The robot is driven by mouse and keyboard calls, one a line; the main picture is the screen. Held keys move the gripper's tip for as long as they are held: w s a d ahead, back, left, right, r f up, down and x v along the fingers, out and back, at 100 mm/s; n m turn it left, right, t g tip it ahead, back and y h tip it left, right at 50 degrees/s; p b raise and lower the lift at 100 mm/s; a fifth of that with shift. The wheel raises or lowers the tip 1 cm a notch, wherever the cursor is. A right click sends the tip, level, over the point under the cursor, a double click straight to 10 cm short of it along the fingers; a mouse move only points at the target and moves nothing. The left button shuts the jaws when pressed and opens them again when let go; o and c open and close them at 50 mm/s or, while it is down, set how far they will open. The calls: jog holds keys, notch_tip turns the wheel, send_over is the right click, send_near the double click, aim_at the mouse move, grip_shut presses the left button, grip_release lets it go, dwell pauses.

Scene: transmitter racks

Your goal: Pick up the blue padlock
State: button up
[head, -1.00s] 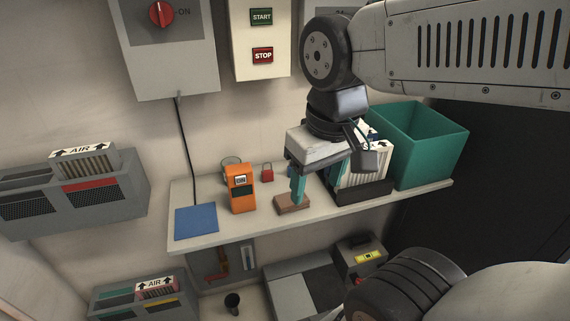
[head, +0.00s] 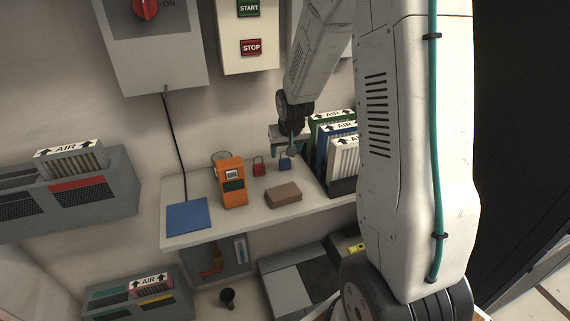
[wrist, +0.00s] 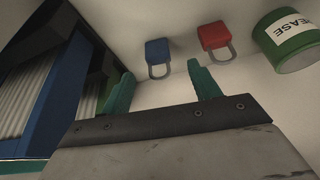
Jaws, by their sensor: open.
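The blue padlock (head: 285,164) stands on the shelf, to the right of a red padlock (head: 259,167), in the head view. In the wrist view the blue padlock (wrist: 158,51) lies ahead of my fingertips, between their lines, its grey shackle towards me. The red padlock (wrist: 214,37) is to its right, beyond the right finger. My gripper (head: 286,146) is just above and behind the blue padlock in the head view. Its teal fingers are apart and empty in the wrist view (wrist: 160,80). It does not touch the padlock as far as I can see.
A row of filters (head: 345,152) in a dark rack stands close on the right. An orange meter (head: 232,183), a brown block (head: 283,195) and a blue mat (head: 187,217) are on the shelf (head: 240,222). A green grease can (wrist: 291,40) is beyond the red padlock.

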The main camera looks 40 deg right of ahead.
aim_at(285, 159)
jog(key=x, duration=0.7)
jog(key=shift+w+d+f, duration=0.15)
jog(key=shift+d+f, duration=0.1)
jog(key=c, duration=1.1)
